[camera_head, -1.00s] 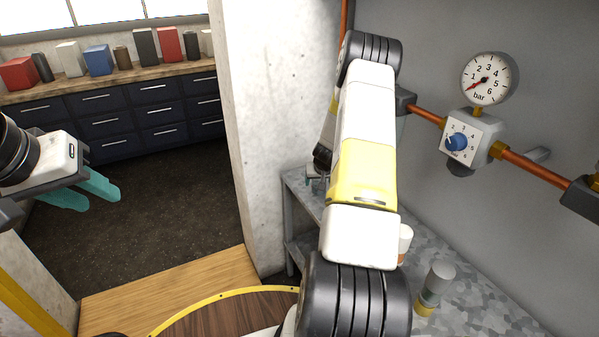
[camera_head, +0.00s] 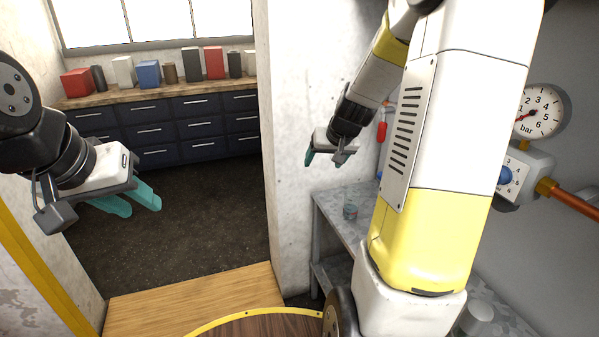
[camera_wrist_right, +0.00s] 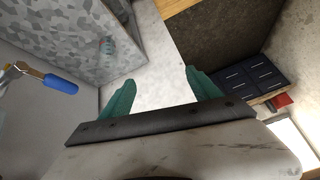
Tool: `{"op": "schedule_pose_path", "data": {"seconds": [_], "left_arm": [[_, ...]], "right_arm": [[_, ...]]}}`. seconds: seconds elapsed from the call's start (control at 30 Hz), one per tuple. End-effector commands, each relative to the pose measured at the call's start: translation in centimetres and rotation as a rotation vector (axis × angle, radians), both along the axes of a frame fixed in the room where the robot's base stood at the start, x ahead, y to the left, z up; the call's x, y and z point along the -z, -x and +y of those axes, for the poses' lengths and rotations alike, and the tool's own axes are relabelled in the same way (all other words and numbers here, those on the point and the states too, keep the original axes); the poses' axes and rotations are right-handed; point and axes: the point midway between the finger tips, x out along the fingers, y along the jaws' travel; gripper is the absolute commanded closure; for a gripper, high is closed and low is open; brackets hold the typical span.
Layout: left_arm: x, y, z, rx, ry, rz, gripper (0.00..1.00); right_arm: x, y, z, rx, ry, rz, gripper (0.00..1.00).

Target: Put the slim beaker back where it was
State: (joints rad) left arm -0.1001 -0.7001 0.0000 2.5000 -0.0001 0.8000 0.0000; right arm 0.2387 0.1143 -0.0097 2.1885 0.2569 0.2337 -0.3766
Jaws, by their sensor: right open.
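A small clear glass vessel (camera_head: 350,211), seemingly the slim beaker, stands on the grey mottled bench (camera_head: 340,228) near its far left end. It also shows faintly in the right wrist view (camera_wrist_right: 107,46), at upper left. My right gripper (camera_head: 325,160) is open and empty, raised above and to the left of the glass vessel, near the concrete wall. Its teal fingers are apart in the right wrist view (camera_wrist_right: 161,82) with nothing between them. My left gripper (camera_head: 140,205) is open and empty at the left, over the dark floor.
My right arm hides much of the bench. A grey-capped cylinder (camera_head: 478,320) stands at the near bench. A pressure gauge (camera_head: 538,111), valve box and copper pipe (camera_head: 570,193) are on the right wall. A red handle (camera_head: 381,132) hangs by the wall. Dark cabinets (camera_head: 160,128) stand far back.

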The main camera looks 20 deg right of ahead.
Motion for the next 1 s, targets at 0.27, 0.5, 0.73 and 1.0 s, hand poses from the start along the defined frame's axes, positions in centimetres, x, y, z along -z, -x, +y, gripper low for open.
{"op": "schedule_pose_path", "data": {"seconds": [0.27,0.5,0.73,1.0], "left_arm": [[0.0,0.0,0.0,0.000,0.000,0.000,0.64],[0.0,0.0,0.0,0.000,0.000,0.000,0.64],[0.0,0.0,0.0,0.000,0.000,0.000,0.64],[0.0,0.0,0.0,0.000,0.000,0.000,0.64]], "right_arm": [[-9.4,12.0,8.9,-0.150,-0.038,0.002,0.28],[-11.4,21.6,11.6,-0.209,-0.033,0.025,0.28],[-11.2,24.7,11.9,-0.220,-0.026,0.040,0.28],[-11.2,24.7,11.9,-0.219,-0.026,0.040,0.28]]}}
